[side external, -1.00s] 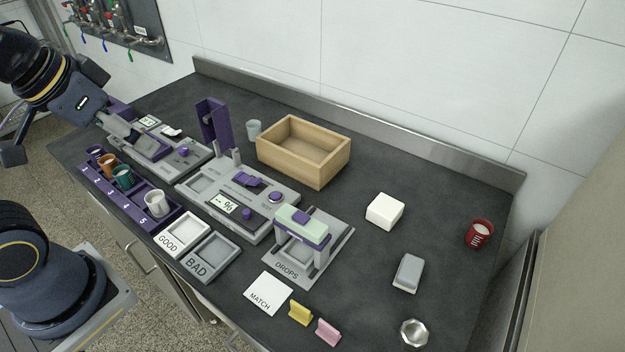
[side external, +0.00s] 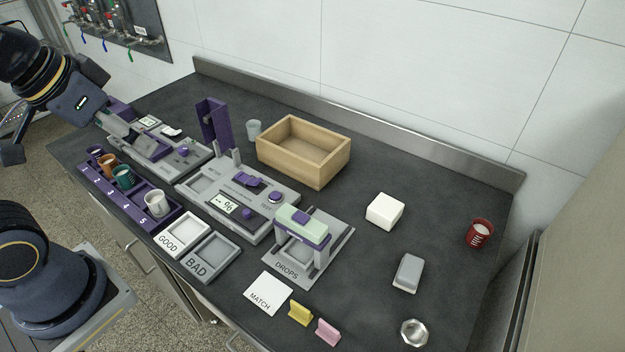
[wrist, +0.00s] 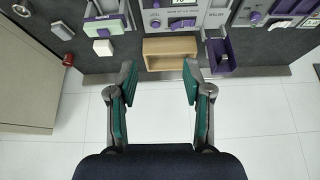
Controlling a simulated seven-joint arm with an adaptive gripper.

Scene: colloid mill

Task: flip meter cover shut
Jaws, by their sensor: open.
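The meter (side external: 245,190) is a grey box with a small display reading "- %", purple controls and a recessed bay. Its purple cover (side external: 213,122) stands upright, open, at the meter's back left. In the wrist view the cover (wrist: 221,56) is right of the wooden box, beyond my right finger. My gripper (side external: 128,132) is over the left-hand device, left of and apart from the cover. In the wrist view my gripper (wrist: 158,76) is open, with nothing between its teal-padded fingers.
A second grey device (side external: 180,155) is left of the meter. A purple cup rack (side external: 140,207) lies in front. A wooden box (side external: 303,150) and a clear cup (side external: 254,129) are behind. A drops stand (side external: 335,250) is right of the meter. The right of the counter has wide clear patches.

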